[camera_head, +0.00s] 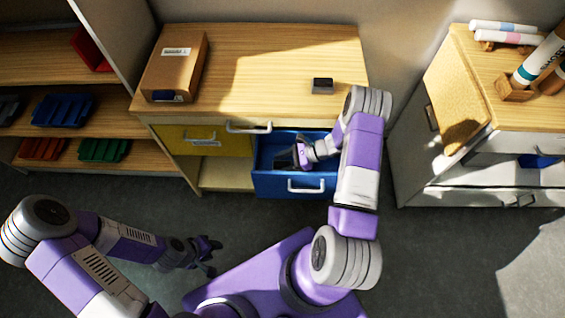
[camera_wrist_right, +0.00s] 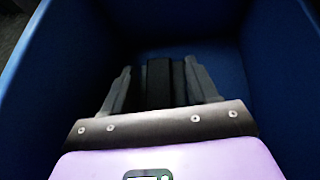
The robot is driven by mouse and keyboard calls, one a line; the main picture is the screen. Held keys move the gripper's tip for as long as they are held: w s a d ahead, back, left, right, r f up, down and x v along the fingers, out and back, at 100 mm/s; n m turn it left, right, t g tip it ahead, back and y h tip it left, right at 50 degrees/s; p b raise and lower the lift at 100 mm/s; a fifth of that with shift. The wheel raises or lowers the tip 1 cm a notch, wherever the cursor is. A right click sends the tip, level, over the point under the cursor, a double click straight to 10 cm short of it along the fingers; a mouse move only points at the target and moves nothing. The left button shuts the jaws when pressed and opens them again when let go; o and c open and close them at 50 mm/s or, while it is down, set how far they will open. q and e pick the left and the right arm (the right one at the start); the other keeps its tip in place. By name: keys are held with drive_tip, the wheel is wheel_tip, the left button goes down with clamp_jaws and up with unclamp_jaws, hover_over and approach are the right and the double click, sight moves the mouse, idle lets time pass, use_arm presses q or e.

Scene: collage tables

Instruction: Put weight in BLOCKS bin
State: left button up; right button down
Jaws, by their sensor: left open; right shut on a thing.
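My right gripper (camera_head: 303,157) reaches down into the open blue drawer (camera_head: 325,183) of the wooden-topped cabinet. In the right wrist view the gripper (camera_wrist_right: 163,85) is shut on a dark block-like thing (camera_wrist_right: 159,82), which seems to be the weight. The drawer's blue walls (camera_wrist_right: 285,85) surround it there. The dark thing's lower end is hard to make out, and I cannot tell if it touches the drawer floor. My left gripper (camera_head: 207,256) is open and empty over the floor. No BLOCKS label is readable.
A cardboard box (camera_head: 174,66) and a small dark block (camera_head: 322,86) stand on the cabinet top (camera_head: 260,60). A yellow drawer (camera_head: 180,138) is beside the blue one. Coloured bins (camera_head: 63,110) sit on shelves at left. A corkboard (camera_head: 455,95) leans on the right cabinet.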

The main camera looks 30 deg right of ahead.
drive_tip(key=shift+c, duration=1.4)
unclamp_jaws()
drive_tip(key=shift+f, duration=0.1)
drive_tip(key=p+v, duration=0.1)
drive_tip(key=v, duration=1.1)
drive_tip(key=shift+p, duration=0.4)
